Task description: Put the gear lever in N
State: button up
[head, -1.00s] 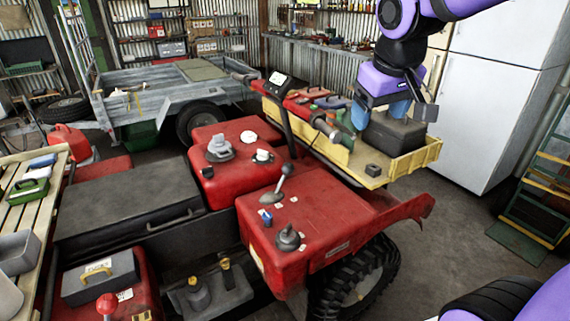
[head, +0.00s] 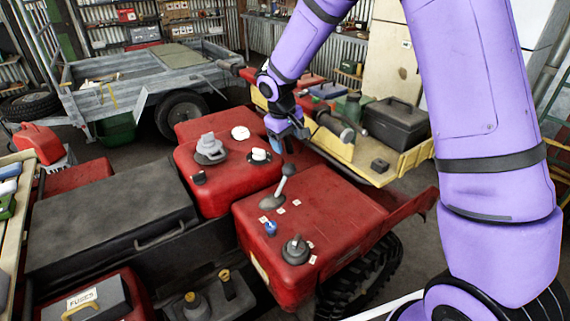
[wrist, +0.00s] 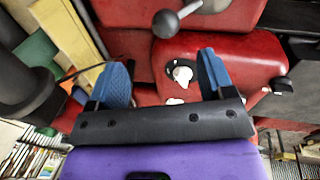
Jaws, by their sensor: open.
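The gear lever (head: 283,183) has a grey ball knob on a light shaft, which rises tilted from a grey base on the red tank-like cover. In the wrist view its knob (wrist: 165,23) is at the top centre, beyond my fingertips. Small white labels (head: 296,202) lie around its base, too small to read. My gripper (head: 279,139) is just behind and above the knob in the head view. My gripper (wrist: 163,72) is open, with blue fingers apart and nothing held between them. The knob is outside the fingers.
A grey dial-like knob (head: 295,250) and a small blue switch (head: 270,228) stand on the same red cover. White and grey caps (head: 210,148) sit on the red body behind. A yellow tray (head: 410,157) with a black toolbox (head: 395,123) is right of my gripper.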

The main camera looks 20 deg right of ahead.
aim_at(288, 164)
jog(key=x, duration=0.4)
jog(key=w+a+x, duration=0.1)
jog(key=x, duration=0.8)
jog(key=shift+w+a+f, duration=0.15)
jog(key=shift+w+f, duration=0.1)
jog(key=shift+w, duration=0.05)
jog(key=c, duration=1.2)
